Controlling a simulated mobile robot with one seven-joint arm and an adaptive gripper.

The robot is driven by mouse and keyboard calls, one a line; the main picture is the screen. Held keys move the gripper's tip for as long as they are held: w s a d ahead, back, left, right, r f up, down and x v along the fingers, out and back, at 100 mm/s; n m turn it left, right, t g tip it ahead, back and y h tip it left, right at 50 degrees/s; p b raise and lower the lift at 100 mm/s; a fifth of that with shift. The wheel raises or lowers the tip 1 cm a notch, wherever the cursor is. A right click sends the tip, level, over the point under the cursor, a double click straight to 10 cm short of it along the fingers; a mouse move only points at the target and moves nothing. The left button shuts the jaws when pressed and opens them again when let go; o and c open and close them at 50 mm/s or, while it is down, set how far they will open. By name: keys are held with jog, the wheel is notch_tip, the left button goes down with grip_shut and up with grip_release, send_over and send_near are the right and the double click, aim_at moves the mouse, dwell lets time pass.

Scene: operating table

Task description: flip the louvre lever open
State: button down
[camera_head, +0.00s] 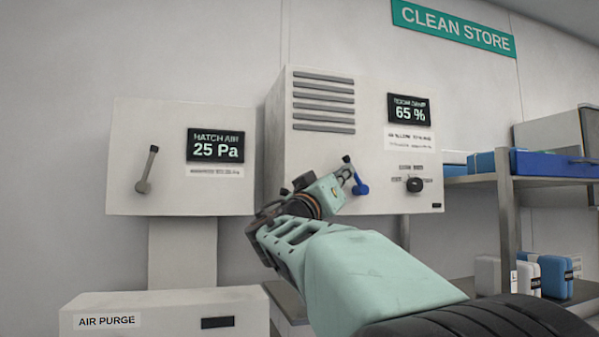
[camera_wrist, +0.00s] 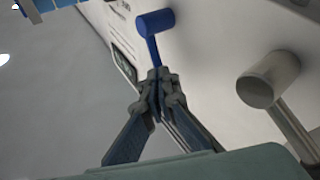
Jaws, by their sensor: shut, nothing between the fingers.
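A blue lever (camera_head: 361,188) is on the front of the white louvred cabinet (camera_head: 275,150), below the grey louvre slats (camera_head: 323,103). In the wrist view its blue cylindrical end (camera_wrist: 155,23) and thin blue stem show just beyond my fingertips. My gripper (camera_head: 340,180) is at the cabinet's lower front, just left of the blue hub in the head view. It is shut and empty, and its fingertips (camera_wrist: 157,82) overlap the lower stem in the wrist view. I cannot tell whether they touch it. Part of the lever is hidden by the fingers.
A grey lever (camera_head: 148,172) is on the left cabinet reading 25 Pa. A grey cylinder-ended lever (camera_wrist: 268,80) is close on the right in the wrist view. A black knob (camera_head: 414,185) sits right of the blue lever. Shelves with blue bins (camera_head: 550,163) stand at right.

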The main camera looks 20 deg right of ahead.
jog(key=shift+d+r+m+g+p, duration=0.2)
jog(key=shift+r+m+g+p, duration=0.2)
jog(key=shift+m+g, duration=0.2)
jog(key=d+m+g+y+p, duration=0.1)
jog(key=p, duration=0.2)
jog(key=d+r+m+g+y+p, duration=0.1)
jog(key=d+m+g+y+p, duration=0.1)
jog(key=d+r+m+g+y+p, duration=0.1)
jog(key=m+y+p, duration=0.1)
jog(key=p, duration=0.1)
jog(key=shift+d+r+p, duration=0.2)
jog(key=shift+d+p, duration=0.1)
jog(key=shift+d, duration=0.05)
dwell(0.3)
